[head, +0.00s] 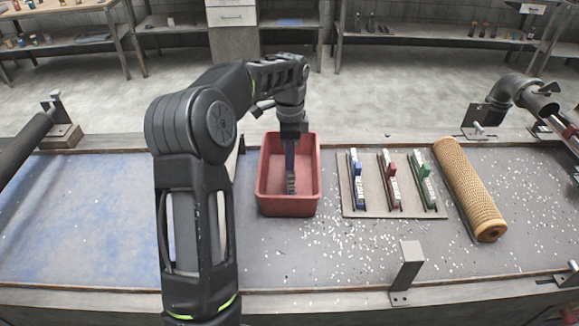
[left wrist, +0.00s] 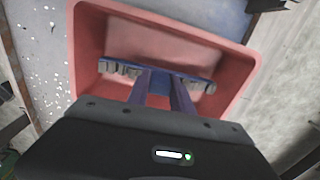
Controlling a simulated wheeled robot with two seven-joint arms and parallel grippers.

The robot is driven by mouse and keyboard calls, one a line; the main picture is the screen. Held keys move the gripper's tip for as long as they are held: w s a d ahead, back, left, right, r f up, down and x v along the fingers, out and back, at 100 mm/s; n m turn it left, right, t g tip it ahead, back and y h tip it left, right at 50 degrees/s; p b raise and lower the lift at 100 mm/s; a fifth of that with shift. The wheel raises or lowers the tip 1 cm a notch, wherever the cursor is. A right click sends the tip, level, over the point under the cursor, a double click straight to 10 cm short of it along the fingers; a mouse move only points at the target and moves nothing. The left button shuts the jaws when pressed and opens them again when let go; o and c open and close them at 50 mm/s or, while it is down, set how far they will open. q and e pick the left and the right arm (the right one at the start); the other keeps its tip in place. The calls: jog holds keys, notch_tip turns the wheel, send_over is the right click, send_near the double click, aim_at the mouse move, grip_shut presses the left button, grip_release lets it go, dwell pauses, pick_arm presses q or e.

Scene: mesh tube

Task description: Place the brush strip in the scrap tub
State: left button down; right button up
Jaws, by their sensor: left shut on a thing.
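The red scrap tub (head: 265,205) stands open on the bench, left of the middle; it also fills much of the left wrist view (left wrist: 88,40). My left gripper (head: 290,165) points down into the tub from above. In the left wrist view its two fingers (left wrist: 163,85) are shut on the brush strip (left wrist: 195,82), a long dark-blue bar with pale grey bristle blocks. The strip lies across the tub's opening in that view, and its end shows below the fingers in the head view (head: 291,184). I cannot tell whether it touches the tub's floor.
A grey board (head: 375,211) right of the tub carries three narrow pieces in blue, red and green. A tan mesh tube (head: 468,190) lies further right. A metal bracket (head: 408,265) stands near the front edge. White bits litter the bench; its blue-stained left part (head: 80,215) is clear.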

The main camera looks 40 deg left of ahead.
pick_arm(q)
notch_tip(320, 180, down, 4)
jog(key=shift+r+p, duration=0.25)
jog(key=shift+p, duration=0.2)
jog(key=shift+f, duration=0.1)
jog(key=shift+f, duration=0.25)
jog(key=c, duration=1.1)
grip_release()
jog(key=shift+r, duration=0.1)
